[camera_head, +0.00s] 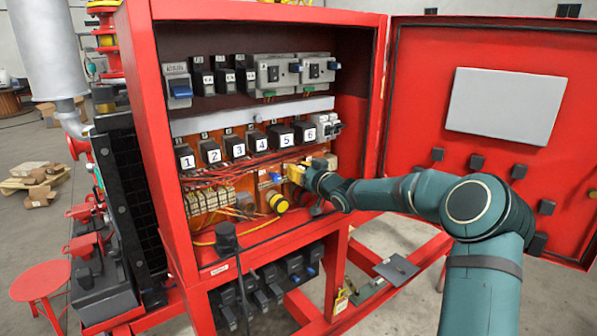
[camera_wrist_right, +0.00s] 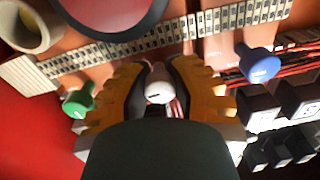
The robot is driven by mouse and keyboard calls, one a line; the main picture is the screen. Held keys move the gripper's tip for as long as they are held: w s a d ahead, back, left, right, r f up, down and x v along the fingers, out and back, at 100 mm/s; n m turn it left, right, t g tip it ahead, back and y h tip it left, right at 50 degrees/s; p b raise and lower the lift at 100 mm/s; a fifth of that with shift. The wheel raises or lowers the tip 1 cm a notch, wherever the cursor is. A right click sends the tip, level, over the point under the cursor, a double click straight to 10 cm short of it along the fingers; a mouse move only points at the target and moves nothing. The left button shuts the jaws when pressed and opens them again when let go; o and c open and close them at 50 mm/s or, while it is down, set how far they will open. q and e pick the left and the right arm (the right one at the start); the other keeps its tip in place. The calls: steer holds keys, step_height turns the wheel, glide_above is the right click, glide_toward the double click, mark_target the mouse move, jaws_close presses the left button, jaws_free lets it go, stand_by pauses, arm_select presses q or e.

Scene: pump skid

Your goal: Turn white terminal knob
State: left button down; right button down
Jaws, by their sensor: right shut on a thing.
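My right gripper (camera_head: 296,174) reaches into the red cabinet from the right, at the lower right of its panel. In the right wrist view its yellow fingers (camera_wrist_right: 160,72) close around the white terminal knob (camera_wrist_right: 158,86), one finger on each side. The knob's pale rounded end shows between the fingers; the rest of it is hidden. In the head view the gripper hides the knob. My left gripper is not in view.
A blue knob (camera_wrist_right: 258,65) and a green knob (camera_wrist_right: 77,102) flank the gripper in the wrist view. Terminal strips (camera_wrist_right: 125,45) and red wires (camera_head: 235,172) run close by. The open cabinet door (camera_head: 430,110) stands right of my arm.

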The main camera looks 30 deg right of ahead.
steer(key=n+b, duration=0.3)
steer(key=n, duration=0.1)
steer(key=shift+f+n, duration=0.1)
steer(key=shift+n, duration=0.2)
steer(key=n+b, duration=0.2)
steer(key=n, duration=0.1)
steer(key=shift+n, duration=0.3)
steer(key=n+b, duration=0.3)
steer(key=n, duration=0.2)
steer(key=shift+a+b, duration=0.1)
steer(key=shift+b, duration=0.25)
arm_select(q)
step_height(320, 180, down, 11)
steer(key=b, duration=0.2)
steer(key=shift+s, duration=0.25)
arm_select(e)
steer(key=shift+n+h, duration=0.3)
steer(key=shift+n, duration=1.5)
steer(key=c, duration=0.8)
jaws_free()
steer(key=shift+o, duration=0.2)
